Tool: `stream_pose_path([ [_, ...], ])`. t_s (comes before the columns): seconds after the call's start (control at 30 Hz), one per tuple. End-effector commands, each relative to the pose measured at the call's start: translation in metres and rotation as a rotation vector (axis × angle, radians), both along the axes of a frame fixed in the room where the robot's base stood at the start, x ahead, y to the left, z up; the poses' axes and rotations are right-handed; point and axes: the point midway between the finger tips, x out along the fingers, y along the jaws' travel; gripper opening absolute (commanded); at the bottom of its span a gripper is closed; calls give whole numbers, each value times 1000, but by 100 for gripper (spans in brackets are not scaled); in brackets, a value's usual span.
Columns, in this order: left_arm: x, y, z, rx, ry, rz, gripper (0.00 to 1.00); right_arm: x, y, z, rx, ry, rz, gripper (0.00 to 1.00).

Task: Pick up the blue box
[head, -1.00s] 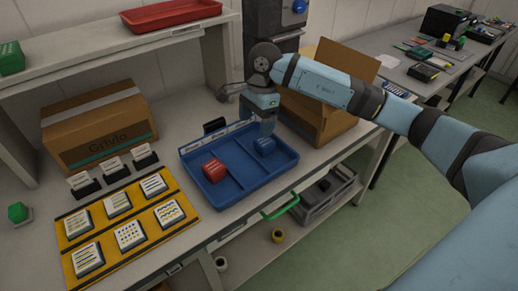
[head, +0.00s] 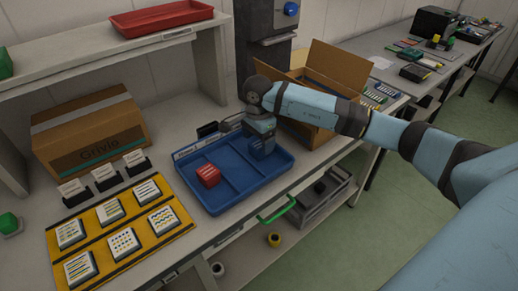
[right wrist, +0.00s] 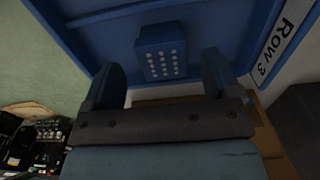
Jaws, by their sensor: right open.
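The blue box (right wrist: 160,52), with rows of white dots on its face, lies in the blue tray (head: 222,211) on the workbench. In the right wrist view it sits beyond and between the two fingers of my right gripper (right wrist: 160,80), which are spread apart and empty. In the head view my right gripper (head: 262,146) points down into the right part of the tray and hides most or all of the blue box. I cannot tell how far the fingertips are from it. My left gripper is not in view.
A red box (head: 208,175) sits in the tray's left part. An open cardboard box (head: 342,65) stands close to the right of my gripper. A yellow board (head: 150,236) with several white-topped pieces lies left. A closed carton (head: 90,135) stands behind it. A shelf holds a red tray (head: 160,18).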

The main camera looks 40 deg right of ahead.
Motion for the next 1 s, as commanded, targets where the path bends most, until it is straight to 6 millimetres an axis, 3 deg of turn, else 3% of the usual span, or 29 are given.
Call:
stream_pose_path([
  [0.2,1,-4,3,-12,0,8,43,2,1,-31,2,1,-1,83],
  [0.43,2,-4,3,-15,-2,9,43,2,1,-33,1,-1,0,83],
  [0.67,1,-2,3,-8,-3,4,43,2,1,-32,1,-1,0,30],
  [1.0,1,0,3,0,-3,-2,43,3,1,-30,1,-1,0,28],
])
